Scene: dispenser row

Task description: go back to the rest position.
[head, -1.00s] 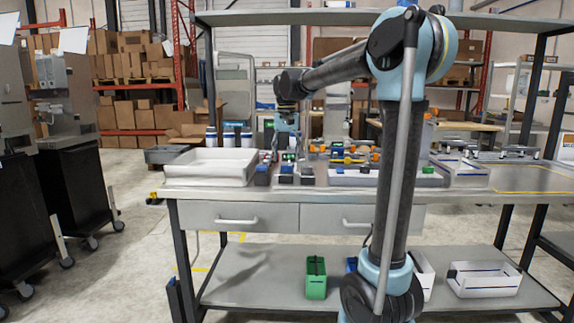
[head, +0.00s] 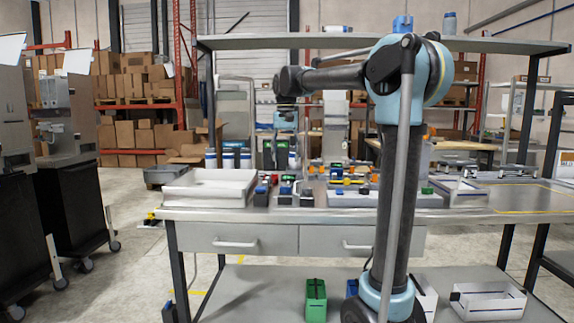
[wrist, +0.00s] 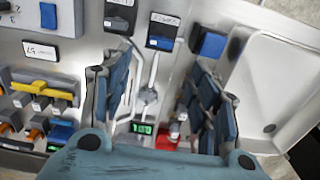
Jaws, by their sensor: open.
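My gripper (head: 282,150) hangs above the workbench (head: 340,216), at the end of my raised, nearly level forearm. In the wrist view my gripper (wrist: 160,80) has its two blue-grey fingers spread wide, with nothing visible held between them. Below the fingers are the bench top, a small device with a green display (wrist: 143,128) and a red piece (wrist: 166,143). Labelled black dispenser blocks (wrist: 162,30) stand in a row on the bench, beyond the fingers in the wrist view. Their label text is too blurred to read surely.
A white tray (head: 208,189) sits on the bench's left, and shows at right in the wrist view (wrist: 275,85). Yellow and orange parts (wrist: 40,88) lie at left there. A shelf (head: 450,45) runs above the bench. A green bin (head: 316,298) is on the lower shelf.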

